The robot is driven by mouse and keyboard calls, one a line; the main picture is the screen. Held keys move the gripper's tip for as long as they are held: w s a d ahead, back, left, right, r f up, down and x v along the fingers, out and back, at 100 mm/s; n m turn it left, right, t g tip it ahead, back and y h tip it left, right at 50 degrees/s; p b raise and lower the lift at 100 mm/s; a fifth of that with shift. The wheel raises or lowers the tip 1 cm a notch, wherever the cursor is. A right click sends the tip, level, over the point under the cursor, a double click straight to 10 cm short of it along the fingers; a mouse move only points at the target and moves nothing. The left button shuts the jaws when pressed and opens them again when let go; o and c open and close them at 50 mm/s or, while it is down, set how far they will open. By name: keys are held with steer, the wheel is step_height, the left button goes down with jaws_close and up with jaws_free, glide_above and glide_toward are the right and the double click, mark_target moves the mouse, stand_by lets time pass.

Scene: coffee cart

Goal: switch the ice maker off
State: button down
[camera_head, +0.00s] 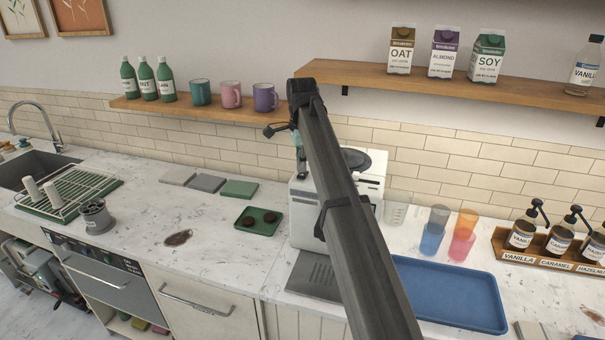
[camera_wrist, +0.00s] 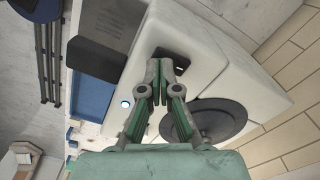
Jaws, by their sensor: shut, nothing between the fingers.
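A white machine (camera_head: 306,216), which looks like the ice maker, stands on the counter, partly hidden behind my arm in the head view. Its white body also fills much of the wrist view (camera_wrist: 225,75), with a round dark lid (camera_wrist: 222,118) and a dark recess (camera_wrist: 180,67). A small round pale light or button with a bluish rim (camera_wrist: 126,104) shows left of my fingers. My gripper (camera_wrist: 166,66) is shut and empty, its green fingertips over the machine beside the recess. I cannot tell whether they touch it.
A blue tray (camera_head: 452,296) and coloured cups (camera_head: 433,232) stand right of the machine. A green tray (camera_head: 247,223) with dark pieces lies left of it. A shelf (camera_head: 450,88) with cartons is above right.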

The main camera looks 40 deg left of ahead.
mark_target(302, 175)
steer(key=shift+f, duration=0.9)
stand_by(0.3)
steer(key=shift+r, duration=0.15)
steer(key=shift+r+p, duration=1.5)
steer(key=shift+r, duration=1.9)
